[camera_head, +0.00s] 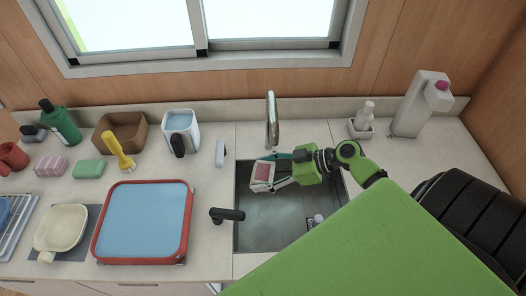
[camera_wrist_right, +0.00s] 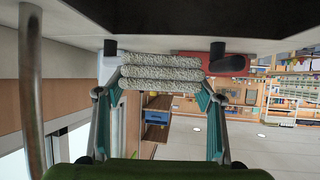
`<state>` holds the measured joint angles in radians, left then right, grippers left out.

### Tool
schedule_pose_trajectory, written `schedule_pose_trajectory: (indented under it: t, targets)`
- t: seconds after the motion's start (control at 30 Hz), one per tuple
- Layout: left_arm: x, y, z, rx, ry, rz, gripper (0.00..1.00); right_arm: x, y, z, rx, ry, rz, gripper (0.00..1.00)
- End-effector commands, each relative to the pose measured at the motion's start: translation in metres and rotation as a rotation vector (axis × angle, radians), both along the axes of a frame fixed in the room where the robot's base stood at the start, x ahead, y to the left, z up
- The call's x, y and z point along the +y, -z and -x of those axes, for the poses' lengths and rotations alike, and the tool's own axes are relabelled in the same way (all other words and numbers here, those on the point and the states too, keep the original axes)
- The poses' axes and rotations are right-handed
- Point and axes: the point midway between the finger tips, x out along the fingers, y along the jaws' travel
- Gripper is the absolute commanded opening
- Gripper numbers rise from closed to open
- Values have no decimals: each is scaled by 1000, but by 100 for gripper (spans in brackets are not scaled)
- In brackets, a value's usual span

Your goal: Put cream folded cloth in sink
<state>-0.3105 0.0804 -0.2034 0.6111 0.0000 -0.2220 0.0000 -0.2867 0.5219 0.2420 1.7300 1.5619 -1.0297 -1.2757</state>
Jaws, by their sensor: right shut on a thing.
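My right gripper (camera_head: 272,171) is over the grey sink (camera_head: 285,237) in the head view, toward its back left. It is shut on the cream folded cloth (camera_head: 262,185), which shows pale with a pinkish patch on its face. In the right wrist view, the cloth (camera_wrist_right: 160,73) shows as several stacked, nubbly cream layers between the two fingers of the gripper (camera_wrist_right: 161,80). The cloth appears held above the sink floor; its exact height I cannot tell. My left gripper is not in view.
The faucet (camera_head: 271,120) stands behind the sink. A black cylindrical piece (camera_head: 227,214) juts at the sink's left edge. A red-rimmed blue tray (camera_head: 187,225) lies to the left. A small item (camera_head: 316,220) is in the sink's right part. My green arm covers the lower right.

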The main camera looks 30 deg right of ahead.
Motion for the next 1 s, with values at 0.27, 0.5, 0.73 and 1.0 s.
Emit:
schedule_pose_trajectory:
  t: [0.27,0.5,0.73,1.0]
  targets:
    - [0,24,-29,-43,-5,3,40,0,38,0,0,0,-1,40]
    - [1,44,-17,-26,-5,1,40,0,67,0,1,1,-1,40]
    - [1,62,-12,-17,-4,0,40,0,94,0,1,1,-1,40]
    - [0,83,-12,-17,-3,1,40,0,126,0,0,0,-1,40]
